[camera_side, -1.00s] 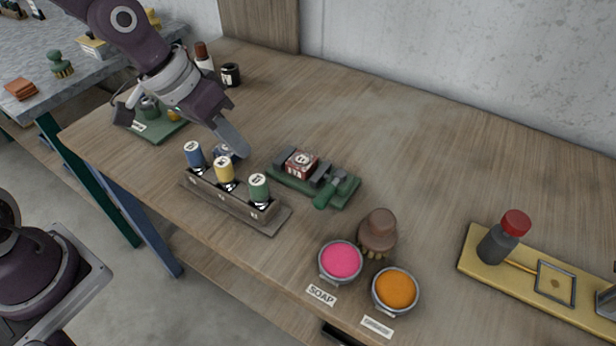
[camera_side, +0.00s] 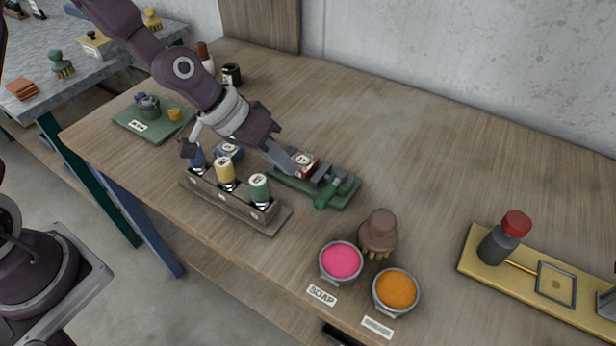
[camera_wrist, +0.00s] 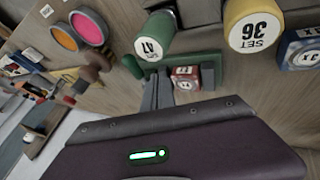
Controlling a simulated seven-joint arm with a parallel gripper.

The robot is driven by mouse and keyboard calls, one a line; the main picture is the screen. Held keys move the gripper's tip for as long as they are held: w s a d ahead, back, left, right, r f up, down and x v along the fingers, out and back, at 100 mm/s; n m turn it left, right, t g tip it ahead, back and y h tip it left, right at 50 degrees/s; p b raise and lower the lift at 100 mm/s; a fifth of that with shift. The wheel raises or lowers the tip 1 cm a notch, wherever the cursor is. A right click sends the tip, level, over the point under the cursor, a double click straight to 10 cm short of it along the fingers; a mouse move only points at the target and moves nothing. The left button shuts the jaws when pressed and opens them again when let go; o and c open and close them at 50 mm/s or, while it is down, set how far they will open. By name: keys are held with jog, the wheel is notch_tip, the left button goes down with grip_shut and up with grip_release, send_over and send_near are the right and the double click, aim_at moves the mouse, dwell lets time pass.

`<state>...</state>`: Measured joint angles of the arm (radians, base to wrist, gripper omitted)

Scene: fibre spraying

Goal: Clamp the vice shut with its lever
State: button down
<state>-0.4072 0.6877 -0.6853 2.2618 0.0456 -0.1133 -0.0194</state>
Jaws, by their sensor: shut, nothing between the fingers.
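The vice (camera_side: 285,183) is a green base with dark grey jaws on the table. A small red block (camera_side: 308,158) with a white label sits between the jaws; it also shows in the wrist view (camera_wrist: 186,73). The green lever (camera_side: 333,194) is at the right end of the vice and lies low, close to the base. My gripper (camera_side: 304,168) is shut and empty. Its grey fingers are just above or beside the vice's left jaw and hide part of it. In the wrist view the fingers (camera_wrist: 158,92) end beside the red block; whether they touch the vice is unclear.
A wooden rack (camera_side: 232,202) with blue, yellow and green spools stands close in front, under my arm. A pink bowl (camera_side: 341,262), an orange bowl (camera_side: 396,291) and a brown brush (camera_side: 378,232) are front right. A yellow board (camera_side: 480,262) lies far right. The table behind the vice is clear.

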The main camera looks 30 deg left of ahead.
aim_at(330, 190)
jog(key=d, duration=0.1)
jog(key=d+f, duration=0.2)
jog(key=shift+w+d+f, duration=0.1)
jog(key=shift+w+d, duration=0.2)
jog(key=shift+d+f, duration=0.1)
jog(key=shift+d, duration=0.45)
jog(key=shift+d, duration=0.1)
